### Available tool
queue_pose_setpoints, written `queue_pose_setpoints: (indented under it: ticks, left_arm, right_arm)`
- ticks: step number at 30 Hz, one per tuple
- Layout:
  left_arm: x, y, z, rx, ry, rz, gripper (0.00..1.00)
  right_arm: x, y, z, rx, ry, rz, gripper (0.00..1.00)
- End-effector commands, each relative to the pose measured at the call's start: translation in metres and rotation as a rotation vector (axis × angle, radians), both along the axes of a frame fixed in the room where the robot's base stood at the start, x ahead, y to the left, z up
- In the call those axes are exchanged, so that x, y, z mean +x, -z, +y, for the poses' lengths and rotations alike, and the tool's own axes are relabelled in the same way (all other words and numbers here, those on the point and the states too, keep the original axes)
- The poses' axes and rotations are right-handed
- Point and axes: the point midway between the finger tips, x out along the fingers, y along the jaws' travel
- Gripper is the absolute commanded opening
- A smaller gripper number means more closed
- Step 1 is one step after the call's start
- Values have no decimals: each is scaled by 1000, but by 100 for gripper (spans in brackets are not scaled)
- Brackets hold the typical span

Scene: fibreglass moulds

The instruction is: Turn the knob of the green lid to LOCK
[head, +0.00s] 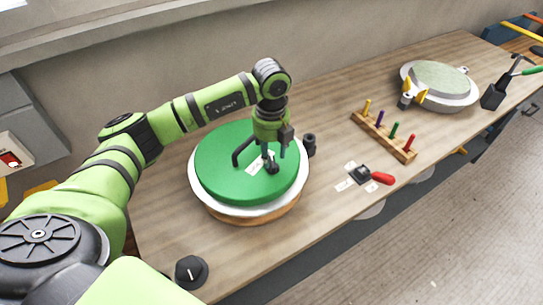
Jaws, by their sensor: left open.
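The green lid (222,176) sits on a white-rimmed round mould (207,200) on the wooden bench. A black curved handle (241,150) stands up from the lid. A small dark knob (271,167) is on the lid right of the handle, with a white label (256,163) beside it. My left gripper (272,158) points down over the knob from above, open, with its fingers around or just above it; I cannot tell whether they touch. The gripper partly hides the knob, so its setting cannot be read. My right gripper is not in view.
A dark cylinder (310,144) stands close right of the lid. Another round mould (452,97) is at the far right. A black knob (191,271) is at the front left.

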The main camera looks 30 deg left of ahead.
Motion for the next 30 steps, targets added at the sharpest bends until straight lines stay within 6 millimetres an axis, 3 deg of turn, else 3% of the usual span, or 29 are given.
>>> queue_pose_setpoints:
  ticks: [7, 16, 17, 20, 30]
  left_arm:
    - [-1, 27, -1, -3, 2, 2, 46]
    - [0, 32, -1, -2, 3, 1, 46]
    - [-1, 32, -1, -2, 3, 1, 42]
    - [0, 32, -1, -2, 3, 1, 2]
    - [0, 32, -1, -3, -8, 0, 0]
  right_arm:
    - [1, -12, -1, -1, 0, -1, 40]
    - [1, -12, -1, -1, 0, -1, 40]
    - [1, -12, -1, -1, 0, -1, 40]
    - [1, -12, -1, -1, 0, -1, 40]
    - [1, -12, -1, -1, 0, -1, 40]
